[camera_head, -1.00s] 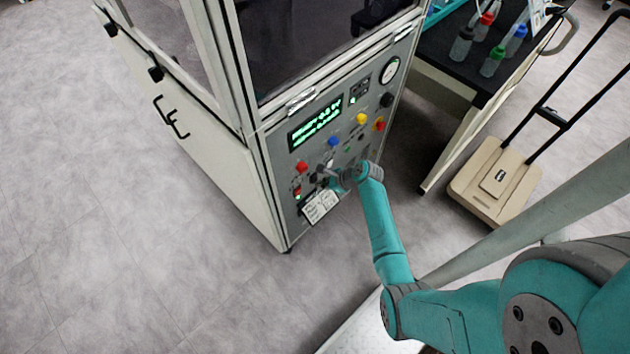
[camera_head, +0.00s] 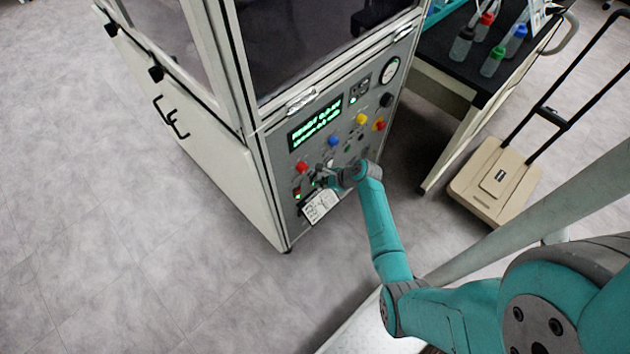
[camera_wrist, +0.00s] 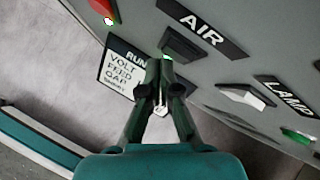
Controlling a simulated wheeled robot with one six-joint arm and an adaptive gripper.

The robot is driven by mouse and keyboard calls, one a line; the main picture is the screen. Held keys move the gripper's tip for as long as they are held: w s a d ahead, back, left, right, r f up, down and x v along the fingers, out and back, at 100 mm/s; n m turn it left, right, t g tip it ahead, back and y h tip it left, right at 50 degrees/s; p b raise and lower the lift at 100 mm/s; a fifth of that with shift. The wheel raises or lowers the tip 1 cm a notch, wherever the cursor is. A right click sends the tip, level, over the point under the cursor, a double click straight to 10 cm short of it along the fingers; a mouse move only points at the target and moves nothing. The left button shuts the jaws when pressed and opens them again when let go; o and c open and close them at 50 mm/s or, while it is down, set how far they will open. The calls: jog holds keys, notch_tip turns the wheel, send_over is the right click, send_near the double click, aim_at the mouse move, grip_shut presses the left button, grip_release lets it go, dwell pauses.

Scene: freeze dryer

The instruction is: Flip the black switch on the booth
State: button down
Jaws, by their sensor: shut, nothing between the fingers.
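The booth's grey control panel (camera_head: 270,160) faces my arm in the head view. In the wrist view a black switch (camera_wrist: 184,46) sits just under the AIR label (camera_wrist: 203,30). My gripper (camera_wrist: 163,64) is shut and empty, its fingertips at the lower left edge of this switch, partly covering it. I cannot tell whether they touch. A small green glow shows at the fingertips. In the head view my gripper (camera_head: 318,179) is at the lower left of the panel, small and hard to make out against the controls.
A white switch (camera_wrist: 243,98) is by the LAMP label (camera_wrist: 287,97), right of my gripper. A red control (camera_wrist: 104,9) is at upper left, above a RUN card (camera_wrist: 118,70). The panel has a green display (camera_head: 315,124). A beige trolley (camera_head: 494,182) stands right.

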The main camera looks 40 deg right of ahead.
jog(key=shift+s, duration=0.15)
jog(key=shift+s+r, duration=0.1)
jog(key=shift+s, duration=0.5)
jog(key=shift+s+d+r, duration=0.1)
jog(key=shift+s+r, duration=0.05)
jog(key=shift+s, duration=1.1)
jog(key=shift+s+r, duration=0.15)
jog(key=shift+s, duration=1.1)
